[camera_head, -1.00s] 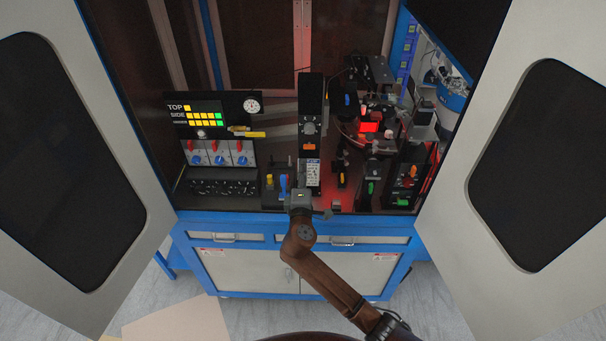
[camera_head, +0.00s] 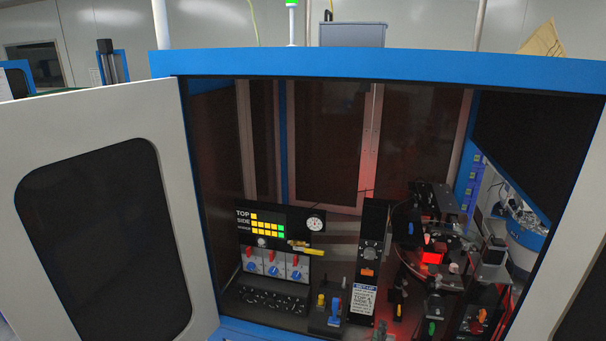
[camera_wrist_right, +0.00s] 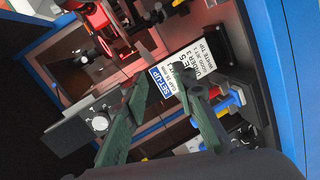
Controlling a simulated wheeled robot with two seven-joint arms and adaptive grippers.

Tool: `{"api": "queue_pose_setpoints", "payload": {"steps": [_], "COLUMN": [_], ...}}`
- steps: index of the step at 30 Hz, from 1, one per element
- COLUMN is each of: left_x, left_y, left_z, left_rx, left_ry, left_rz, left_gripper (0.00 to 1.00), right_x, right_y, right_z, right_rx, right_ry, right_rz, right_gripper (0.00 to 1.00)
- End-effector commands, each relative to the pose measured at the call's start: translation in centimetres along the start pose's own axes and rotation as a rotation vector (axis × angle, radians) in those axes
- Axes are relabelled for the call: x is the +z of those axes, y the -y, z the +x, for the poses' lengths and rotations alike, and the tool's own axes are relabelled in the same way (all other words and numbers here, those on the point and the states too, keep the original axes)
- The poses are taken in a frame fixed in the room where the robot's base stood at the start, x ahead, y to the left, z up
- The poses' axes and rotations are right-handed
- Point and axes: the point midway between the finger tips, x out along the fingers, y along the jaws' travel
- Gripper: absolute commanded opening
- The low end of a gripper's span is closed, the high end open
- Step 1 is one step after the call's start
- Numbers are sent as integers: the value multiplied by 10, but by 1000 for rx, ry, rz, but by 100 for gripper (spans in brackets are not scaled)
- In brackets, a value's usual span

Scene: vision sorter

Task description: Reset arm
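My right gripper (camera_wrist_right: 163,82) shows in the right wrist view, with two dark green fingers set apart and nothing between them. Beyond the fingertips is the white and blue SET-UP label (camera_wrist_right: 185,72), which also shows in the head view (camera_head: 362,301) at the foot of a black upright panel (camera_head: 374,240). I cannot tell how far the fingers are from the label. In the head view neither arm nor gripper shows.
The sorter cabinet has a blue top frame (camera_head: 380,68) and an open left door (camera_head: 175,200). Inside are a lit display (camera_head: 265,224), blue-and-red switches (camera_head: 275,266), a gauge (camera_head: 315,224) and a red-lit block (camera_head: 432,257). Blue and yellow levers stand near the front.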

Motion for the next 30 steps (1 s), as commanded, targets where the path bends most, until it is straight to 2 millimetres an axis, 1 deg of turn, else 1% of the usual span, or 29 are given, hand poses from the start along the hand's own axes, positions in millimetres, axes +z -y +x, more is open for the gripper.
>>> {"api": "queue_pose_setpoints", "payload": {"steps": [1, 4, 5, 6, 8, 9, 12, 15, 21, 30], "left_x": [0, 0, 0, 0, 0, 0, 0, 0, 0, 0], "left_y": [0, 0, 0, 0, 0, 0, 0, 0, 0, 0], "left_z": [0, 0, 0, 0, 0, 0, 0, 0, 0, 0], "left_rx": [0, 0, 0, 0, 0, 0, 0, 0, 0, 0], "left_ry": [0, 0, 0, 0, 0, -1, -1, -1, -1, 0], "left_rz": [0, 0, 0, 0, 0, 0, 0, 0, 0, 0], "left_gripper": [40, 40, 40, 40, 40, 40, 40, 40, 40, 40], "right_x": [32, 90, 106, 127, 158, 176, 212, 236, 267, 294], "right_y": [24, 66, 79, 95, 119, 134, 161, 179, 201, 217], "right_z": [-7, -27, -35, -47, -68, -83, -119, -150, -201, -265], "right_rx": [-71, -207, -247, -299, -374, -423, -520, -591, -695, -803], "right_ry": [43, 129, 156, 193, 251, 289, 370, 431, 526, 634], "right_rz": [72, 222, 267, 325, 412, 466, 581, 664, 779, 899], "right_gripper": [25, 25, 25, 25, 25, 25, 25, 25, 25, 25]}}
